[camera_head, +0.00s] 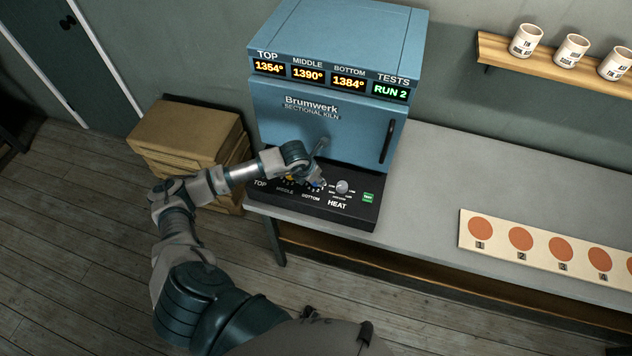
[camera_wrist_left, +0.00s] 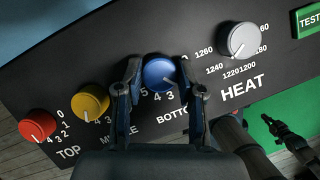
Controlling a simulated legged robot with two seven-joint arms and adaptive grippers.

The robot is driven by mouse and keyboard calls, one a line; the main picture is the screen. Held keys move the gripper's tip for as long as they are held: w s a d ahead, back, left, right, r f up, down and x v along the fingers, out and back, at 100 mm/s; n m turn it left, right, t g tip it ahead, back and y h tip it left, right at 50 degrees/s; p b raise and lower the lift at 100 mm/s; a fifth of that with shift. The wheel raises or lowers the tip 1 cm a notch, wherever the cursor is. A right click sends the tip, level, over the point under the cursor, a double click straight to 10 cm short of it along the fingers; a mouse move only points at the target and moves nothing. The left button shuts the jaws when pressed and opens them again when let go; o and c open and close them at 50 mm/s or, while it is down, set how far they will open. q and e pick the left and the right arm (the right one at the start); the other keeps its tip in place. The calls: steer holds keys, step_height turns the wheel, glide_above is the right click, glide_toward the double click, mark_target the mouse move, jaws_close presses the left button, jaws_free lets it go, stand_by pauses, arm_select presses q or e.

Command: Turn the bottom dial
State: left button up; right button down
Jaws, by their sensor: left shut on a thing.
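The blue bottom dial (camera_wrist_left: 160,74) sits on the black control panel (camera_head: 352,208) of the blue kiln. In the left wrist view its white mark points to the lower right, near the 3. My left gripper (camera_wrist_left: 158,82) is shut on the blue dial, one finger on each side of it. In the head view my left gripper (camera_head: 318,180) is at the panel and hides most of the dials. The kiln display reads TOP 1354°, MIDDLE 1390°, BOTTOM 1384°.
The red top dial (camera_wrist_left: 37,125), yellow middle dial (camera_wrist_left: 90,102) and grey heat dial (camera_wrist_left: 240,41) stand along the same panel. A green test button (camera_head: 368,197) is at its right end. Brown boxes (camera_head: 185,135) stand left of the kiln. A board with numbered discs (camera_head: 540,242) lies right.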

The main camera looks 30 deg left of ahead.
arm_select(q)
steer(key=m+b, duration=0.1)
steer(key=m+h+b, duration=0.1)
steer(key=shift+a+f+m, duration=0.1)
steer(key=shift+f+m, duration=0.2)
steer(key=shift+m, duration=0.1)
steer(key=m+g+h+b, duration=0.1)
steer(key=m+b, duration=0.2)
steer(key=m, duration=0.1)
steer(key=shift+w+a, duration=0.1)
steer(key=m+g+b, duration=0.1)
steer(key=m, duration=0.2)
steer(key=m+g+h+b, duration=0.1)
steer(key=m+b, duration=0.1)
steer(key=m, duration=0.1)
steer(key=shift+w+r, duration=0.1)
steer(key=shift+r, duration=0.05)
steer(key=shift+r+m+g+b, duration=0.1)
steer(key=shift+m+g+b, duration=0.3)
steer(key=shift+m, duration=0.3)
arm_select(e)
steer(key=w+a+r, duration=0.1)
steer(key=w+r, duration=0.2)
steer(key=w, duration=0.5)
steer(key=w+a+r, duration=0.2)
steer(key=w+r, duration=0.1)
steer(key=w, duration=0.5)
steer(key=shift+t, duration=0.4)
